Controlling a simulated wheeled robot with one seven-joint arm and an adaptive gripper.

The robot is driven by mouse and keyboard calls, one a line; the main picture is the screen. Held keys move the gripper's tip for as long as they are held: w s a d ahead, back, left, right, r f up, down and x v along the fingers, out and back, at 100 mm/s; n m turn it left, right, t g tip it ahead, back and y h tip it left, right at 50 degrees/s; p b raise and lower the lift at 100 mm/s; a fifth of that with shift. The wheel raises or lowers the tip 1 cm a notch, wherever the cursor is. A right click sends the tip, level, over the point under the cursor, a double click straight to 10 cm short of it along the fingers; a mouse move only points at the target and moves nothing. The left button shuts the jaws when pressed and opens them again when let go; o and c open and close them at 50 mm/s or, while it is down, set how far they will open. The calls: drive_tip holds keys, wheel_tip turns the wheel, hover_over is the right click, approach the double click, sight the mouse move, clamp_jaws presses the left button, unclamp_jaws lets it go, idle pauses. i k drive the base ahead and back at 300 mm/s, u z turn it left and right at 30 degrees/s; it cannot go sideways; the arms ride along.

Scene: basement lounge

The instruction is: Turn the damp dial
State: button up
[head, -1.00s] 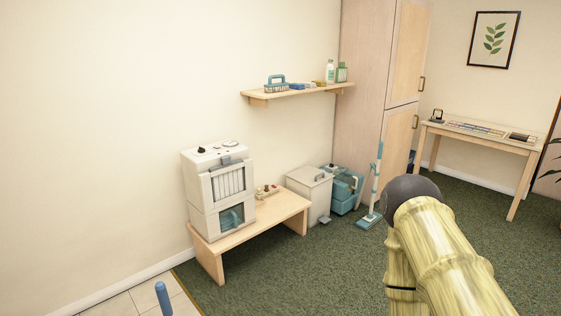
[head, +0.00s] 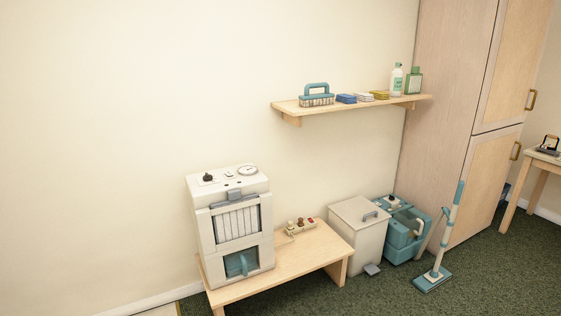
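A white dehumidifier (head: 205,228) stands upright on a low wooden bench (head: 318,255), left of centre. Its top bears a black knob (head: 208,177) at the left and a round white dial with dark markings (head: 247,170) at the right. A few small buttons or lights lie between and in front of them. I cannot tell from the labels which one is the damp dial. The front has a grey latch, a slatted grille and a window onto a teal tank (head: 242,264). My gripper is not in view.
A power strip with plugs (head: 296,227) lies on the bench. A white pedal bin (head: 357,232), a teal cleaning machine (head: 398,230) and a teal mop (head: 440,250) stand to the right. A shelf (head: 350,108) hangs above. Green carpet (head: 400,298) is clear in front.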

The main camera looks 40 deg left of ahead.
sight(206, 177)
drive_tip(key=u, duration=0.3)
drive_tip(key=i, duration=1.2)
drive_tip(key=u, duration=1.6)
drive_tip(key=i, duration=0.75)
drive_tip(key=u, duration=0.8)
